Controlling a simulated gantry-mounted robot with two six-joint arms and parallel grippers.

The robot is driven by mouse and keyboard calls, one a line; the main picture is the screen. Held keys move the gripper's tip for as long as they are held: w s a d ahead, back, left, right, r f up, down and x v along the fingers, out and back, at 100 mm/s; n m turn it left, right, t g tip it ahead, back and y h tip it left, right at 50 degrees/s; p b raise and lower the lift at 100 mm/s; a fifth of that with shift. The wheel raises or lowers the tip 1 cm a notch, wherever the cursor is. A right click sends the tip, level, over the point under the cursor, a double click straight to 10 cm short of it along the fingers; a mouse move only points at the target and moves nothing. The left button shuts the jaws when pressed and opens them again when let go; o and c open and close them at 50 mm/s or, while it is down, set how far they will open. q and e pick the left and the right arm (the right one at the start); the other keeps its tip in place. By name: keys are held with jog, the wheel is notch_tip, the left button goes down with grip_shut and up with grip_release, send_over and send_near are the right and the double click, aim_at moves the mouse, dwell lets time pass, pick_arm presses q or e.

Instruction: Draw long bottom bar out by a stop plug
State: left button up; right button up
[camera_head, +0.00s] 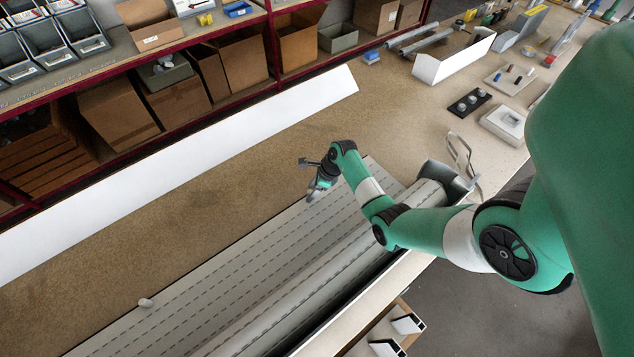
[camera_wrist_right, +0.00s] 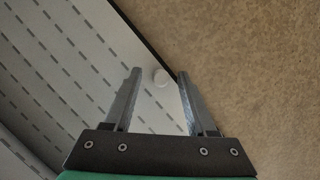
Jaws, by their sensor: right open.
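A grey slatted shutter curtain (camera_head: 290,240) lies on the bench. Its far edge is a plain pale strip, which looks like the long bottom bar (camera_head: 110,328). One small whitish stop plug (camera_head: 145,302) stands on this strip toward the left. My right gripper (camera_head: 313,188) is over the strip's right part. In the right wrist view, the gripper (camera_wrist_right: 160,72) is open, with another round pale stop plug (camera_wrist_right: 161,77) showing between its fingertips. I see no contact with it, and the height gap is unclear. This plug is hidden in the head view. My left gripper is out of view.
A long white panel (camera_head: 190,170) stands behind the curtain, with bare brown bench between. Red shelving with cardboard boxes (camera_head: 118,112) is at the back. A rolled part of the curtain lies along the front. A white tray (camera_head: 455,60) and small parts are at upper right.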

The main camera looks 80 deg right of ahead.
jog(key=p+v, duration=0.2)
jog(key=v, duration=0.8)
jog(key=shift+p, duration=0.4)
jog(key=shift+s, duration=0.1)
